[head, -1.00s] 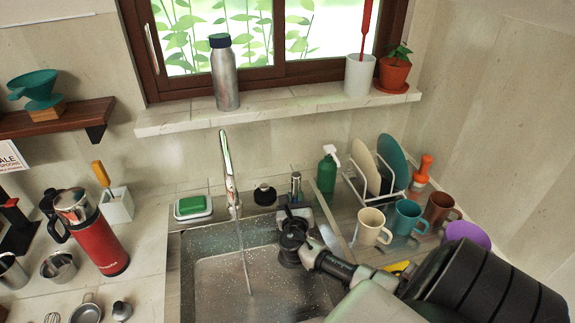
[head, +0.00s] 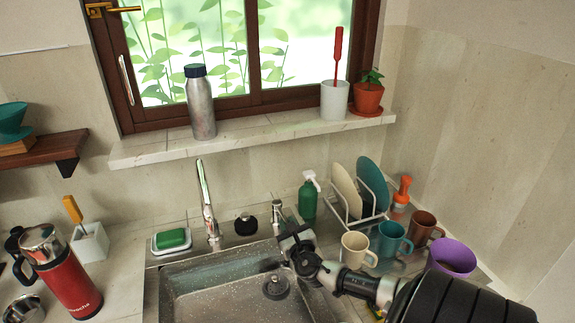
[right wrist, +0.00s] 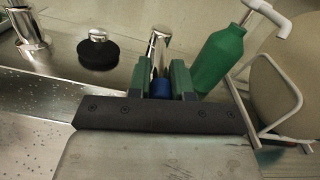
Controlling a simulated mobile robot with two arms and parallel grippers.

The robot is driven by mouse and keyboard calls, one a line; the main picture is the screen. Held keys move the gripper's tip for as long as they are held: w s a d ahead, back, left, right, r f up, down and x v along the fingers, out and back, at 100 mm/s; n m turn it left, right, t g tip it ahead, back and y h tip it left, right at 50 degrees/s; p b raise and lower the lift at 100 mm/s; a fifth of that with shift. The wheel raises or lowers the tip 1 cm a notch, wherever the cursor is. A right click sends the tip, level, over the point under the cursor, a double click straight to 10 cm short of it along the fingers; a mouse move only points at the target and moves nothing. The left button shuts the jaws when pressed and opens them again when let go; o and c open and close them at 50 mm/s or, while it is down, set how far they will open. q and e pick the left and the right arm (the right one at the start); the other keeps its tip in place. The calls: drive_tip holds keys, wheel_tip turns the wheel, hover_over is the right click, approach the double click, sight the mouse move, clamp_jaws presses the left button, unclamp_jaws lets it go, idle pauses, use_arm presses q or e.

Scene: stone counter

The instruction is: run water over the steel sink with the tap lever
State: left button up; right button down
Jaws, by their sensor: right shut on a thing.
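The steel sink (head: 215,290) has droplets over its basin. The tap (head: 206,205) stands upright behind it, and no water stream shows from its spout. The chrome tap lever (head: 277,208) stands to the right of the tap; in the right wrist view the lever (right wrist: 158,52) rises between my fingers, with a blue part (right wrist: 160,89) low down. My right gripper (head: 286,234) is shut on the lever; its fingers also show in the right wrist view (right wrist: 160,78). My left gripper is not in view.
A black round stopper (head: 246,225) and a green sponge (head: 171,239) sit behind the sink. A green soap bottle (head: 308,197), a dish rack (head: 350,216) and several mugs stand right of my gripper. A red flask (head: 66,278) stands left.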

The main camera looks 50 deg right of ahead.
drive_tip(key=c, duration=1.1)
unclamp_jaws()
drive_tip(key=b+v, duration=0.1)
drive_tip(key=v, duration=0.9)
drive_tip(key=shift+s, duration=0.4)
drive_tip(key=shift+a+r, duration=0.1)
